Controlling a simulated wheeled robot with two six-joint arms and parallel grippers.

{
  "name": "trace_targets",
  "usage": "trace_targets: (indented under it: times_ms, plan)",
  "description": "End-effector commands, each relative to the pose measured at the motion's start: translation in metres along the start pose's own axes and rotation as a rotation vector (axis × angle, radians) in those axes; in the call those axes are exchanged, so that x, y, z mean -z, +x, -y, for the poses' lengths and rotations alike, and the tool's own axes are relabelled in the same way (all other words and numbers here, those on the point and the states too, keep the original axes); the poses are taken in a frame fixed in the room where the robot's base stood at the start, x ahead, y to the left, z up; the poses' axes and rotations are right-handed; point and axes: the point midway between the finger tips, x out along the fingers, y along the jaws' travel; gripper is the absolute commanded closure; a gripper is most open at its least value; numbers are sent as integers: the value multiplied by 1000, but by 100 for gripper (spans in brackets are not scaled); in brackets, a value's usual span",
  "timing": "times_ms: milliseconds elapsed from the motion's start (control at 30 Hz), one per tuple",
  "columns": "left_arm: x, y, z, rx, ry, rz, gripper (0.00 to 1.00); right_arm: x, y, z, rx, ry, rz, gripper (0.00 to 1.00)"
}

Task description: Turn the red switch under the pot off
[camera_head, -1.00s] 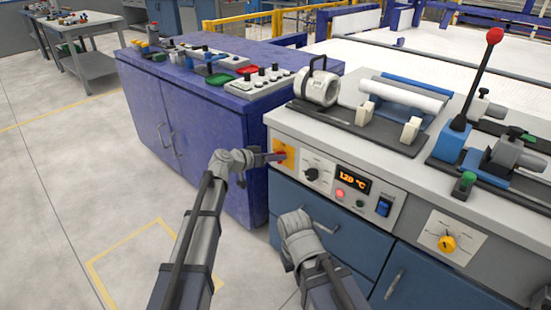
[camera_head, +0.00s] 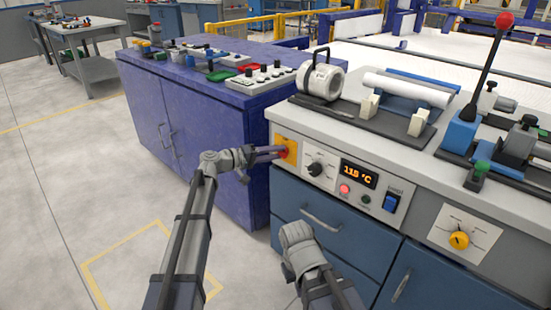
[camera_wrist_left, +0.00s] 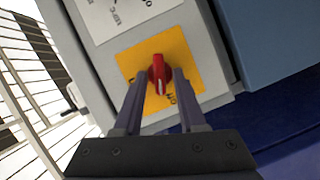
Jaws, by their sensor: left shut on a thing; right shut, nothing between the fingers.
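The red switch (camera_head: 284,153) sits on a yellow plate (camera_head: 290,143) at the left end of the grey front panel. In the left wrist view the red switch (camera_wrist_left: 158,70) stands between the fingers, with a white mark at its lower end. My left gripper (camera_head: 272,152) is shut on it; its fingers also show in the left wrist view (camera_wrist_left: 160,88). Some letters on the plate are partly hidden. The white pot (camera_head: 319,84), with a black handle, stands on the counter above. My right gripper (camera_head: 296,236) is shut and empty, low before the blue drawers; its fingertips are hard to make out.
Right of the switch are a black knob (camera_head: 315,169), an orange display (camera_head: 358,174), a red light (camera_head: 344,189) and a blue rocker switch (camera_head: 391,202). A purple cabinet (camera_head: 235,180) stands close on the left. The floor in front is clear.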

Motion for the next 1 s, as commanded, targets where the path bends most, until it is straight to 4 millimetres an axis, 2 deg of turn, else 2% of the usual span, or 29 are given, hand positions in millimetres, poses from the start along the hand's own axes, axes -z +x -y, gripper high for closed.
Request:
trace_targets:
  times_ms: [100, 400, 1000]
  plan:
    - [-2, 0, 6, -32, -83, 2, 100, 1, 13, 2, 1, -1, -1, 100]
    - [-2, 0, 6, -98, -245, 2, 100, 2, 27, 3, 1, 3, -1, 100]
    - [-1, 0, 4, -132, -328, 1, 100, 2, 33, 4, 1, 5, 0, 100]
